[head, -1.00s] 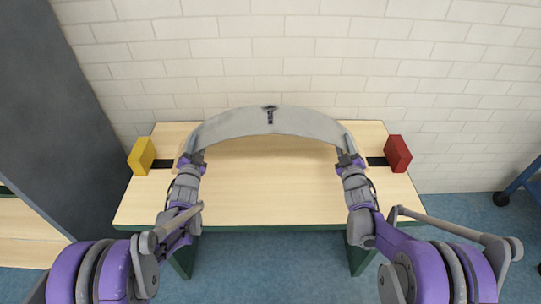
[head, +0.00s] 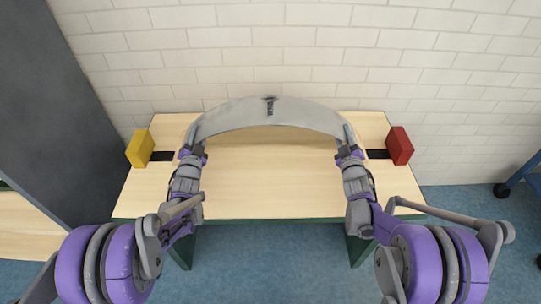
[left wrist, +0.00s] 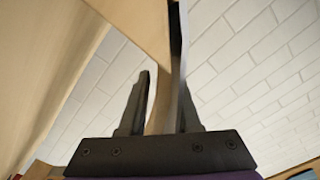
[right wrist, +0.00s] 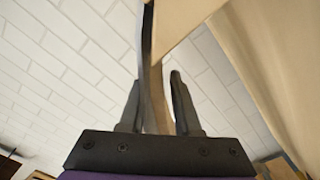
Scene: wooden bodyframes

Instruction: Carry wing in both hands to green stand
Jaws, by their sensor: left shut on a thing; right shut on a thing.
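The wing (head: 240,114) is a curved grey panel with a dark mark at its middle. It spans between my two grippers, apparently above the table and bowed toward the wall. My left gripper (head: 194,141) is shut on its left end, and my right gripper (head: 347,142) is shut on its right end. In the left wrist view the panel edge (left wrist: 161,112) sits between the fingers; the right wrist view shows the same at the other end (right wrist: 157,108). The only green support I see is the wood-topped table (head: 270,185) with a dark green front edge and legs.
A yellow block (head: 140,148) stands at the table's left edge and a red block (head: 400,145) at its right, each by a black strip. A white brick wall (head: 300,50) is behind. A dark grey panel (head: 50,120) stands left. Blue floor (head: 270,250) lies in front.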

